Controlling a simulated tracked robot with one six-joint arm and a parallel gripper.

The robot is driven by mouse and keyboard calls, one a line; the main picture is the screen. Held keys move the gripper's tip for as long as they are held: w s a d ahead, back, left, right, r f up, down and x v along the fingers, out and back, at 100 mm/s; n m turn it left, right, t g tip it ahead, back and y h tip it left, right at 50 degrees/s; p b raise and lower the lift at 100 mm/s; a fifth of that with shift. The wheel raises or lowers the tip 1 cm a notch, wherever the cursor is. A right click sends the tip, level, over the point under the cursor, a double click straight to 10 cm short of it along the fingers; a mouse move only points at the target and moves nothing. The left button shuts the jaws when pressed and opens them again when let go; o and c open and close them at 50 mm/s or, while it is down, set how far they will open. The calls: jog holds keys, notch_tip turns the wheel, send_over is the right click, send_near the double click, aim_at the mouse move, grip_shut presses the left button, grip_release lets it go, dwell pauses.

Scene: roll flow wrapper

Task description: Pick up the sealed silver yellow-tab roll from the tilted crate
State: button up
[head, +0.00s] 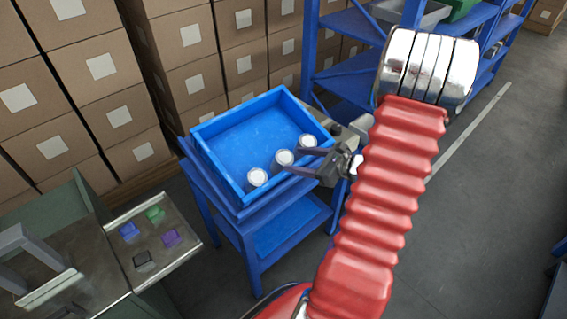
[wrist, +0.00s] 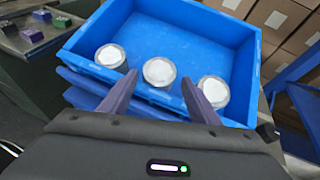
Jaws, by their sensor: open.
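The blue tilted crate (head: 250,125) holds three short rolls with white round tops and greyish sides along its low side. They are the left roll (head: 257,177), the middle roll (head: 284,158) and the right roll (head: 308,142). No yellow tab shows on any, so I cannot tell which is the yellow-tab roll. My gripper (head: 294,160) is open at the crate's low edge. In the wrist view, the middle roll (wrist: 159,72) appears between and just beyond my fingertips (wrist: 159,80). I cannot tell whether they touch it. The gap holds nothing gripped.
The crate's low wall (wrist: 150,95) lies under my fingers. The blue stand (head: 285,235) carries the crate. A metal tray (head: 185,245) with several small coloured blocks is at left. Stacked cartons (head: 190,55) and blue shelving (head: 345,60) stand behind. The crate's upper part is empty.

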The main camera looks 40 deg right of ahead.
aim_at(286, 158)
dwell(0.3)
jog(key=shift+x, duration=2.65)
jog(key=shift+s+f, duration=0.1)
jog(key=shift+c, duration=0.2)
jog(key=c, duration=1)
notch_tip(286, 158, up, 10)
